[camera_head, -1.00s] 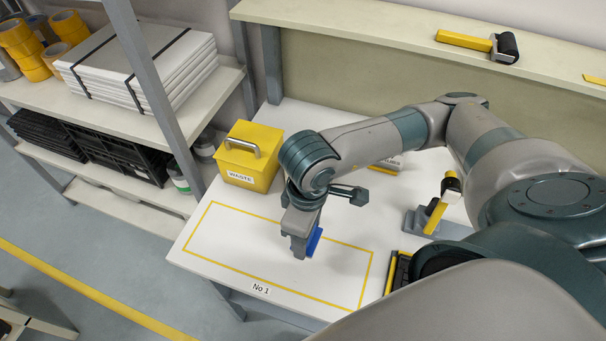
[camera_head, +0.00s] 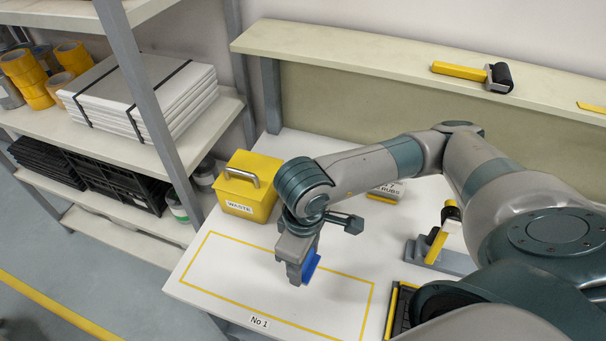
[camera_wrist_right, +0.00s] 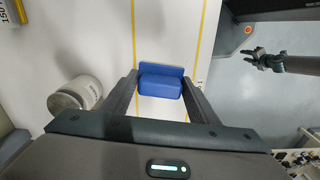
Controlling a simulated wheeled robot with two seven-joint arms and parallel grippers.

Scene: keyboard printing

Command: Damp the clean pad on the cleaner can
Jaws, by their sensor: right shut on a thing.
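A blue pad-like block (camera_wrist_right: 161,82) is between the fingertips of my right gripper (camera_wrist_right: 161,90), which is shut on it. In the head view my right gripper (camera_head: 297,278) points down over the yellow-outlined area of the white table (camera_head: 190,284), with the blue block (camera_head: 311,266) showing on its right side. A pale grey-white can (camera_wrist_right: 75,97) stands left of the gripper in the wrist view, apart from the block. I cannot read its label, and the can does not show in the head view. My left gripper (camera_wrist_right: 258,57) appears open and empty at the right of the wrist view.
A yellow waste bin (camera_head: 245,188) stands at the table's back left. A box (camera_head: 388,190) is partly hidden behind my right arm. A grey stand with a yellow-handled tool (camera_head: 437,244) is on the right. A roller (camera_head: 500,77) lies on the rear shelf. The outlined area is mostly clear.

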